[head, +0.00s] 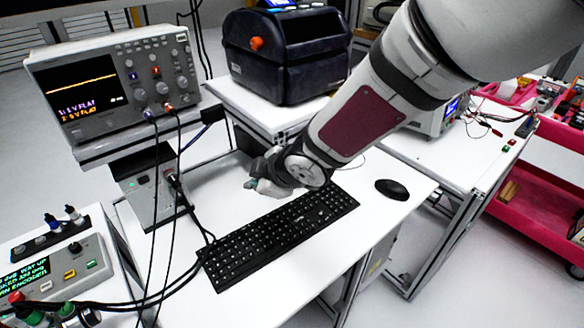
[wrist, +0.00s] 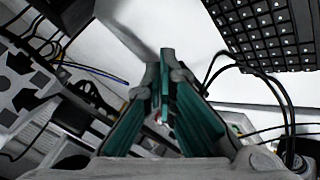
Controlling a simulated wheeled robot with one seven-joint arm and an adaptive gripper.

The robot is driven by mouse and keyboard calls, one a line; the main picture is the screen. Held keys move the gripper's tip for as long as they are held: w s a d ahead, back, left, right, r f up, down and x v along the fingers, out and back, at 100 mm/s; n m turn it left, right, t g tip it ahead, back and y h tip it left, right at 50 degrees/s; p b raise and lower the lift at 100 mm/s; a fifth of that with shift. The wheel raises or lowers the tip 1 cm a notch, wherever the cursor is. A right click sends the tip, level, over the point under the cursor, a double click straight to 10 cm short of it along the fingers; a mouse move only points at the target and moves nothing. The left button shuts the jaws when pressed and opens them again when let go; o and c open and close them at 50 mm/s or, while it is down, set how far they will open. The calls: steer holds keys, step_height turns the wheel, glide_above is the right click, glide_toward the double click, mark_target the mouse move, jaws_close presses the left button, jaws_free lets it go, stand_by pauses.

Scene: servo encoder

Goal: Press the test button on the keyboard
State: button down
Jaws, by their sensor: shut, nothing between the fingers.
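The black keyboard (head: 275,236) lies on the white table in the middle of the head view. In the wrist view part of the keyboard (wrist: 268,32) shows at the upper right, to the right of my fingers. I cannot tell which key is the test button. My gripper (head: 262,187) is just behind the keyboard's far edge in the head view, above the table. In the wrist view my gripper (wrist: 166,62) has its two green-padded fingers shut together with nothing between them. It appears apart from the keys.
An oscilloscope (head: 118,83) stands on a raised shelf at the left. Black cables (head: 176,240) hang from it to the keyboard's left end. A black mouse (head: 392,189) lies right of the keyboard. A dark printer (head: 287,58) stands behind. A control box (head: 55,275) is at lower left.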

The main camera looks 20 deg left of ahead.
steer(key=n+g, duration=0.1)
glide_above(242, 232)
step_height(242, 232, down, 2)
steer(key=shift+a+y, duration=0.1)
steer(key=shift+y, duration=0.3)
steer(key=shift+f, duration=0.15)
step_height(242, 232, down, 7)
steer(key=b, duration=0.5)
steer(key=shift+w, duration=0.1)
steer(key=shift+f+b, duration=0.8)
steer(key=shift+b, duration=0.05)
steer(key=shift+f, duration=0.15)
steer(key=shift+f+b, duration=0.25)
steer(key=shift+b, duration=0.3)
